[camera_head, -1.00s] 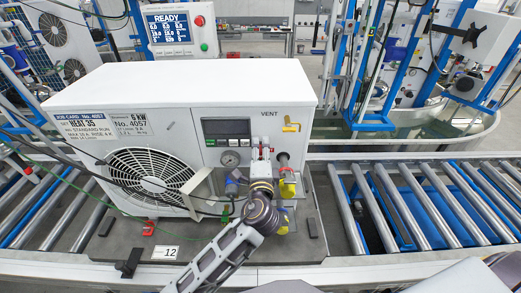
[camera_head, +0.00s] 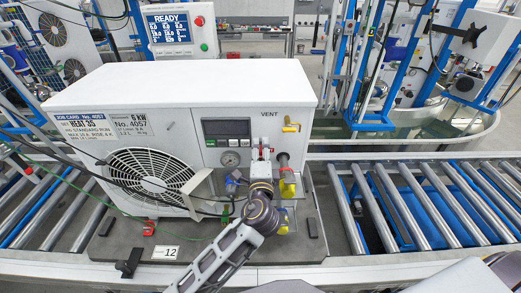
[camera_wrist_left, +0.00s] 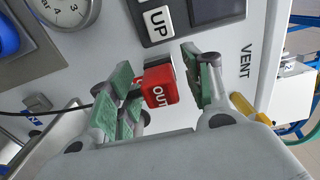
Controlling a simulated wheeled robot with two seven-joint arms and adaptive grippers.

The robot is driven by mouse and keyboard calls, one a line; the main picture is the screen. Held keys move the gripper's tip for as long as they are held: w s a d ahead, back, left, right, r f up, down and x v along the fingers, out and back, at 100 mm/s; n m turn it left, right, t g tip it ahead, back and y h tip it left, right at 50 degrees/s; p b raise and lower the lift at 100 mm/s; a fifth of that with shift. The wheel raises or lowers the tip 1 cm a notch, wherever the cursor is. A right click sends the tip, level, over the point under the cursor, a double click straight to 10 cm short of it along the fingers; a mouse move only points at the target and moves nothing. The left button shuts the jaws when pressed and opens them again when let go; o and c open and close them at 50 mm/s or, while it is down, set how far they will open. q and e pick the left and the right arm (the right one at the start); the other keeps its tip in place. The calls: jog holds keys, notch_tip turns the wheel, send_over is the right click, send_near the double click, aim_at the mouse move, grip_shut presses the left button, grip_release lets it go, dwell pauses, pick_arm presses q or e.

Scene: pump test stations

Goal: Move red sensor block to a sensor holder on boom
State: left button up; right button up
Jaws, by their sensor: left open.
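A red sensor block marked OUT (camera_wrist_left: 159,86) sits against the front panel of the white test unit (camera_head: 180,85). In the left wrist view it is between the green-padded fingers of my left gripper (camera_wrist_left: 158,90). The fingers stand apart, with a gap at least on the right side. In the head view my left gripper (camera_head: 261,152) is at the unit's front, right of the display, and largely hides the block. A pale angled bar (camera_head: 196,188) crosses the fan's right edge; I cannot tell whether it is the boom with the sensor holder.
A yellow valve handle (camera_head: 291,125) and yellow-tagged fittings (camera_head: 287,188) are to the right. Thin cables cross the fan (camera_head: 152,178). Roller conveyors (camera_head: 430,205) flank the unit.

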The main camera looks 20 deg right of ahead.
aim_at(261, 157)
pick_arm(q)
grip_shut()
dwell(0.3)
jog(key=shift+p+v, duration=0.3)
jog(key=shift+v, duration=2.75)
